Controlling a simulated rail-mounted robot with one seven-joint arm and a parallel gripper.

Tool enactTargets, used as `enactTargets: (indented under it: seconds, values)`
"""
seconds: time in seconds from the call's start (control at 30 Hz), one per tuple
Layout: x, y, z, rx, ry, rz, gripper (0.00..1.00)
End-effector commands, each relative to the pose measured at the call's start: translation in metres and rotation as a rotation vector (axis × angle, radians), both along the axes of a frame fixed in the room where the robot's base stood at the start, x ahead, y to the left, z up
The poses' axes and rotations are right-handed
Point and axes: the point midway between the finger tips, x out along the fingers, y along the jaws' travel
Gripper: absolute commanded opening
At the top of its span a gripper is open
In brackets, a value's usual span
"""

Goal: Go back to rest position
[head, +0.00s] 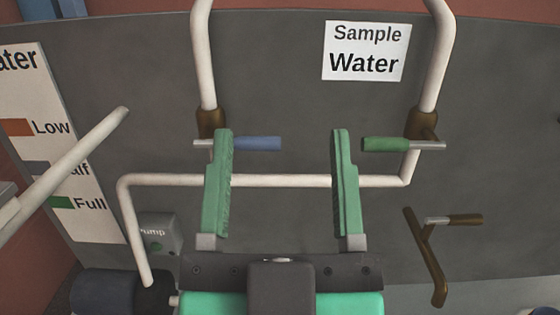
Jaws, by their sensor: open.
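My gripper (283,160) is in the lower middle of the head view. Its two green fingers are wide apart with nothing held between them. Behind the fingertips are two valve levers on white pipes. The blue-handled lever (257,143) is partly covered by the left finger. The green-handled lever (386,144) is just right of the right finger. I cannot tell whether the fingers touch either lever. A white horizontal pipe (285,181) runs behind the fingers.
A grey panel (280,60) carries a Sample Water sign (367,52). A Low, Half, Full chart (52,140) is at left, partly hidden by a slanted white pipe (75,160). A pump box (158,233) is lower left.

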Motion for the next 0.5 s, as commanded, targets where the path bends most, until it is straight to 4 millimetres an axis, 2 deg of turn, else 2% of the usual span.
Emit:
enactTargets:
  seconds: [0.13,0.27,0.37,0.5]
  values:
    - [0.001,0.000,0.004,0.000,0.002,0.000,0.64]
    - [0.001,0.000,0.041,0.001,0.002,0.001,0.64]
    - [0.001,0.000,0.087,0.003,0.003,0.003,0.64]
    - [0.001,0.001,0.165,0.005,0.004,0.007,0.64]
